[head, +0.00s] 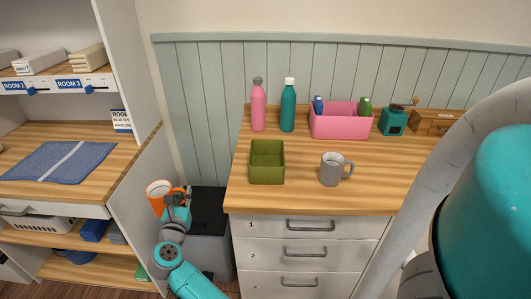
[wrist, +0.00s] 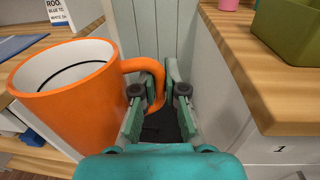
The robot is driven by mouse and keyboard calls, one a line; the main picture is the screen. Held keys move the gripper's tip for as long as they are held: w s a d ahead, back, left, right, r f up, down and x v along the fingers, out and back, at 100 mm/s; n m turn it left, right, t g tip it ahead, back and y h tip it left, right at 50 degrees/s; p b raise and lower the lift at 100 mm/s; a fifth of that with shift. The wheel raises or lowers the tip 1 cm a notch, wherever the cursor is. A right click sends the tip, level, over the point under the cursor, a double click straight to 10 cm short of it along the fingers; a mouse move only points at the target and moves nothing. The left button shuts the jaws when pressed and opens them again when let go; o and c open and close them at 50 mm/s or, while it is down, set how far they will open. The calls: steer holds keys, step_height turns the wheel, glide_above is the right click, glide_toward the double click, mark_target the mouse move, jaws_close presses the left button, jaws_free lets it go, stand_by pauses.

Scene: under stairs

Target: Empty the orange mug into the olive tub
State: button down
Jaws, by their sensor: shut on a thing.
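The orange mug (head: 160,195) is held by my gripper (head: 177,195) in the gap between the left shelf unit and the drawer cabinet. In the wrist view the orange mug (wrist: 72,90) is close and large, roughly upright. My gripper's fingers (wrist: 157,105) are shut on its handle. The mug's inner wall is white with a dark line; its bottom and contents are hidden. The olive tub (head: 267,163) stands on the cabinet's wooden top, right of and apart from the mug. Part of the tub also shows at the top right of the wrist view (wrist: 289,28).
On the cabinet top (head: 300,197), a grey mug (head: 331,170) stands right of the tub. Pink (head: 258,108) and teal (head: 287,108) bottles and a pink bin (head: 341,122) stand behind. A dark box (head: 212,215) sits below in the gap. The left shelf holds a blue cloth (head: 57,162).

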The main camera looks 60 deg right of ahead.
steer(key=s+d+r+m+g, duration=0.4)
steer(key=s+d+r+g, duration=0.1)
steer(key=d, duration=0.5)
steer(key=s+d+r+m+g+h, duration=0.1)
steer(key=s+d+r+m+g, duration=0.4)
steer(key=s+d+g, duration=0.3)
steer(key=shift+s+d+r+h, duration=0.35)
steer(key=shift+d+r, duration=0.35)
steer(key=shift+d, duration=0.2)
